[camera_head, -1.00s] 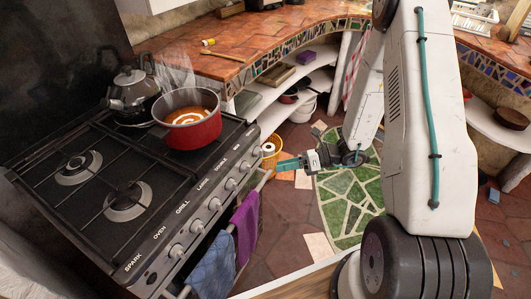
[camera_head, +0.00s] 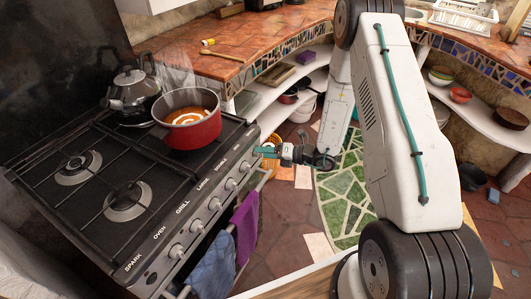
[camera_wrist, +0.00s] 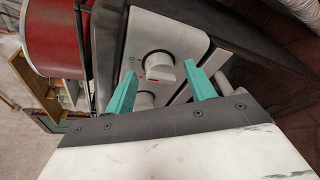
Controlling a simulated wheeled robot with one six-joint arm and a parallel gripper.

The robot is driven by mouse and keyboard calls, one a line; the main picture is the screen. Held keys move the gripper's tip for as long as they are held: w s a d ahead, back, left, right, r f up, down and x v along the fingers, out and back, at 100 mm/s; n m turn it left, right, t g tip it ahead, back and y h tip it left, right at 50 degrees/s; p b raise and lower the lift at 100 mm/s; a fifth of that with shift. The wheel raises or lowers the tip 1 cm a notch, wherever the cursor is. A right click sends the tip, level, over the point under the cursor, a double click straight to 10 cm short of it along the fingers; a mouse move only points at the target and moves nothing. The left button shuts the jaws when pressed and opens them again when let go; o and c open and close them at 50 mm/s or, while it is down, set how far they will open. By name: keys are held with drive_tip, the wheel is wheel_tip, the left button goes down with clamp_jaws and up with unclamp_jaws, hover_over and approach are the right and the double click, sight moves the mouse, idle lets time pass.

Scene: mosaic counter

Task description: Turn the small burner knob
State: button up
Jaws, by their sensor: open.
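The stove front (camera_head: 190,215) carries a row of pale round knobs with printed labels; the labels at the far end are too small to read surely. In the wrist view, one white knob (camera_wrist: 160,66) with a red mark below it sits between and beyond the teal fingertips of my gripper (camera_wrist: 158,77). A second knob (camera_wrist: 145,100) shows partly below it. In the head view, my gripper (camera_head: 266,151) is open and points left at the far-end knobs, just off the panel. No contact with a knob shows, and I cannot tell which label belongs to the knob it faces.
A red pot of orange soup (camera_head: 192,130) and a kettle (camera_head: 133,92) stand on the stove. A purple towel (camera_head: 245,225) and a blue towel (camera_head: 213,268) hang on the front rail. A yellow basket (camera_head: 270,157) is on the floor behind my gripper.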

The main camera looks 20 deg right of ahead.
drive_tip(key=shift+w+a, duration=0.1)
drive_tip(key=c, duration=1)
drive_tip(key=shift+o, duration=0.2)
drive_tip(key=shift+n+h, duration=0.3)
drive_tip(key=shift+n, duration=0.2)
drive_tip(key=n+h, duration=0.1)
drive_tip(key=n, duration=0.1)
drive_tip(key=n+t+h, duration=0.1)
drive_tip(key=n, duration=0.2)
drive_tip(key=n+t+h, duration=0.1)
drive_tip(key=n, duration=0.1)
drive_tip(key=shift+s+a+n, duration=0.3)
drive_tip(key=shift+a+n, duration=0.05)
drive_tip(key=shift+n, duration=0.05)
drive_tip(key=shift+t, duration=0.3)
drive_tip(key=o, duration=1)
drive_tip(key=shift+c, duration=0.2)
